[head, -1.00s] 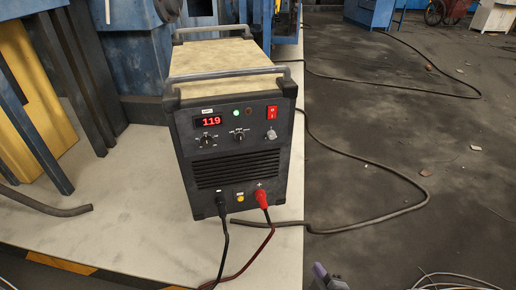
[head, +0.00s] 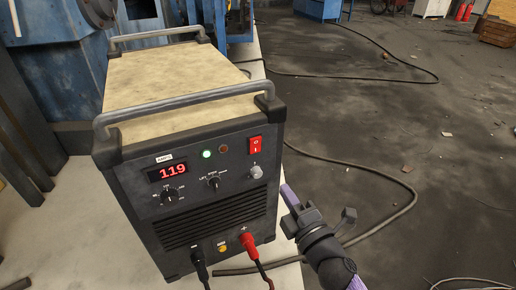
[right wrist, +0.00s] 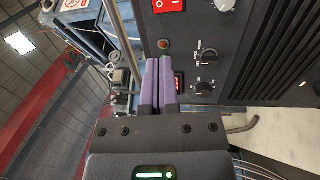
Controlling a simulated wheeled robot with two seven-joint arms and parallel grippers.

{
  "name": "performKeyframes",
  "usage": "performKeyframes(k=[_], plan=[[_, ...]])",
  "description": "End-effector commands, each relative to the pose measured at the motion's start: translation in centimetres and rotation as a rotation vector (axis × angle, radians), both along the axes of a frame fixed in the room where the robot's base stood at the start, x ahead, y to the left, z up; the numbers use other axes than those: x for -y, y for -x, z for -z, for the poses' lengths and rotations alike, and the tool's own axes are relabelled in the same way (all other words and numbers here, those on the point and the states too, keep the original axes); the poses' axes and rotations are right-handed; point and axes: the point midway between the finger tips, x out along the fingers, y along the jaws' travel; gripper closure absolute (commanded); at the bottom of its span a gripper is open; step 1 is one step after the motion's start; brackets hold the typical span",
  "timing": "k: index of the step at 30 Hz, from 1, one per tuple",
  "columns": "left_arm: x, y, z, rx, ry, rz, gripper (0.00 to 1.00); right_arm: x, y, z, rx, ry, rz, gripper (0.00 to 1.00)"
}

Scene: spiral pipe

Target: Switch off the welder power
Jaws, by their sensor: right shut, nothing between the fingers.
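The welder (head: 200,215) is a dark box with a tan top and grey handles. Its display (head: 167,171) reads 119 in red, and a green lamp (head: 207,154) is lit. The red power switch (head: 255,145) is at the upper right of the front panel; it also shows at the top edge of the right wrist view (right wrist: 169,5), partly cut off. My right gripper (head: 288,192) is shut and empty, just right of the welder front, below the switch. In the right wrist view its purple fingers (right wrist: 161,65) point toward the panel, apart from the switch. My left gripper is not in view.
Knobs (head: 168,194) sit on the panel, and black and red cable plugs (head: 247,241) are at its bottom. A blue machine (head: 60,60) stands behind at left. A dark cable (head: 370,172) lies on the floor at right, which is otherwise mostly clear.

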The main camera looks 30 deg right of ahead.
Motion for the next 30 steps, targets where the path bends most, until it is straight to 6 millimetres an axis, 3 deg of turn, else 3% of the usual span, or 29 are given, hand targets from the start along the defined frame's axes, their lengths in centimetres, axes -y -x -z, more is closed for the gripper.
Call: performKeyframes(k=[18, 24, 30], plan=[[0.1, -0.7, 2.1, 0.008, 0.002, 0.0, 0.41, 0.7, -11.9, -1.3, 0.0, 0.001, 0.001, 1.0], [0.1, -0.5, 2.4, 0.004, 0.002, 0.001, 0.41, 0.8, -13.3, -1.6, 0.0, 0.0, 0.001, 1.0], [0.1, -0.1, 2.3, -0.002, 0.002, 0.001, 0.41, 0.8, -13.4, -1.7, 0.0, -0.001, 0.001, 1.0]])
